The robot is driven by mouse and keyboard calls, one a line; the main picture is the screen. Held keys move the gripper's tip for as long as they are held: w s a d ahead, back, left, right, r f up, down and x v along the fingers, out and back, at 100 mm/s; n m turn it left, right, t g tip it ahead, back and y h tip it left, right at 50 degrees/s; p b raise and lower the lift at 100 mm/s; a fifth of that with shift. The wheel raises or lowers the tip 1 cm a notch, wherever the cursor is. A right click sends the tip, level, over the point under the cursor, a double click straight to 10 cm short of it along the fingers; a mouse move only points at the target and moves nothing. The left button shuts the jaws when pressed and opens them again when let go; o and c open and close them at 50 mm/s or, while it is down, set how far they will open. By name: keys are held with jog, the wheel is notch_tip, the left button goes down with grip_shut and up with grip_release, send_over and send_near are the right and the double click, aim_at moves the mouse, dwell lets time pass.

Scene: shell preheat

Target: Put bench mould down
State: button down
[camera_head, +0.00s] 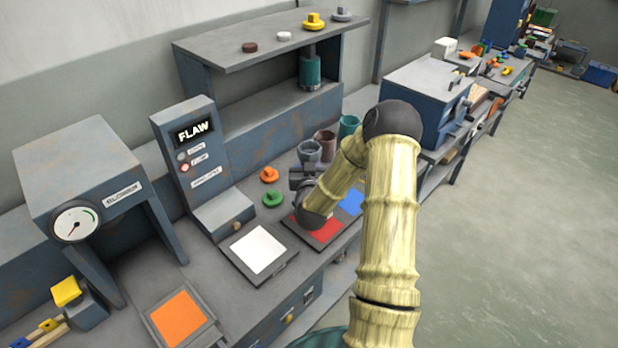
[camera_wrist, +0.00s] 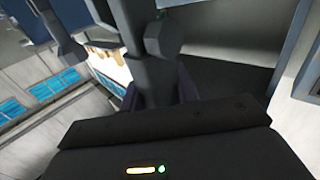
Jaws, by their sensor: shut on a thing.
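My gripper (camera_head: 303,176) is above the bench near the red pad, partly hidden by my own wrist in the head view. It is shut on a dark grey thing, which I take to be the bench mould (camera_head: 309,151); its cup-like top shows just beyond the fingers. In the wrist view a dark upright shape (camera_wrist: 155,70) stands between the fingers, too dark to make out fully. Whether the mould touches the bench cannot be told.
Brown (camera_head: 325,143) and teal (camera_head: 349,126) cups stand just behind. Orange (camera_head: 269,174) and green (camera_head: 273,198) knobbed pieces lie left. Red (camera_head: 328,232), blue (camera_head: 351,203), white (camera_head: 258,249) and orange (camera_head: 178,317) pads line the front. The FLAW panel (camera_head: 190,150) stands left.

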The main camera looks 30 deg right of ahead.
jog(key=shift+f, duration=0.5)
jog(key=shift+f+p, duration=0.35)
jog(key=shift+f, duration=1.7)
jog(key=shift+f, duration=0.2)
jog(key=c, duration=1)
grip_release()
jog(key=shift+s, duration=0.1)
jog(key=shift+c, duration=0.2)
